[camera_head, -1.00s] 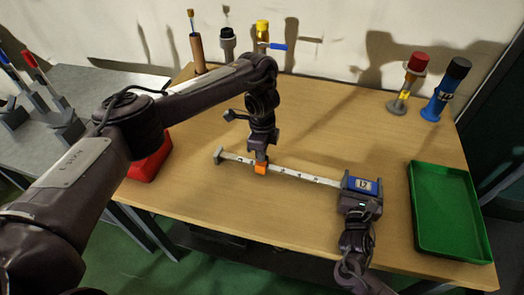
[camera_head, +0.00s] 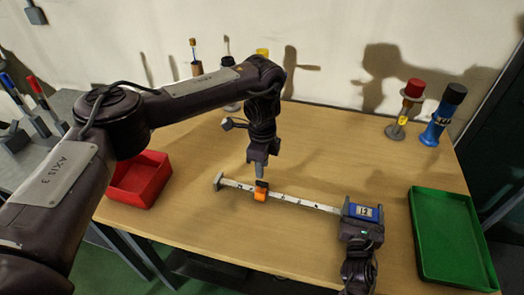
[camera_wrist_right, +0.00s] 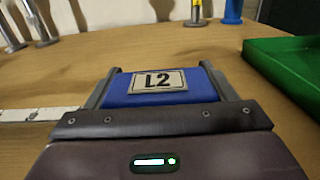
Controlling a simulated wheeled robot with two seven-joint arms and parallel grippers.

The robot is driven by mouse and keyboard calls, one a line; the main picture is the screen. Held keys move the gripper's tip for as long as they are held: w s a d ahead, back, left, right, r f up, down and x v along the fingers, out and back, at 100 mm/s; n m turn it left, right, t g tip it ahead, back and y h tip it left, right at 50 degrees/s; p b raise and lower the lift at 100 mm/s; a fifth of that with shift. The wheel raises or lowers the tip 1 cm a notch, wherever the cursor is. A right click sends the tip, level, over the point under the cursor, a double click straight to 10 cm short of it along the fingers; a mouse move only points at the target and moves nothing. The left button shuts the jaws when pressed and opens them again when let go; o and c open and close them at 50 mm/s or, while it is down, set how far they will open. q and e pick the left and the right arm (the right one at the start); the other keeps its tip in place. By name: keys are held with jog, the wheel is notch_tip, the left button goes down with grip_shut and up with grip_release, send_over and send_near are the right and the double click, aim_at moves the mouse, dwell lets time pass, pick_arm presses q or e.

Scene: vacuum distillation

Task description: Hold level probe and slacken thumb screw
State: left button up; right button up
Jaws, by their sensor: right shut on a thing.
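The level probe lies across the table as a pale marked bar (camera_head: 300,201) with a blue block labelled L2 (camera_head: 361,211) at its right end. My right gripper (camera_head: 360,224) is shut on the blue block, which shows between its jaws in the right wrist view (camera_wrist_right: 160,88).
A red tray (camera_head: 137,196) stands left and a green tray (camera_head: 488,276) right. A red-capped stand (camera_head: 402,118) and a blue cylinder (camera_head: 436,128) stand at the back right. More tools stand behind my left arm.

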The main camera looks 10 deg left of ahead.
aim_at(262, 182)
pick_arm(q)
notch_tip(262, 182, up, 6)
jog(key=shift+f, duration=0.1)
dwell(0.4)
pick_arm(e)
jog(key=o, duration=1.5)
jog(key=shift+s, duration=0.1)
jog(key=s, duration=0.4)
jog(key=s+a, duration=0.1)
jog(key=s, duration=0.6)
jog(key=shift+s+a, duration=0.15)
jog(key=shift+s, duration=0.2)
pick_arm(q)
jog(key=shift+s, duration=0.1)
pick_arm(e)
jog(key=shift+s, duration=0.1)
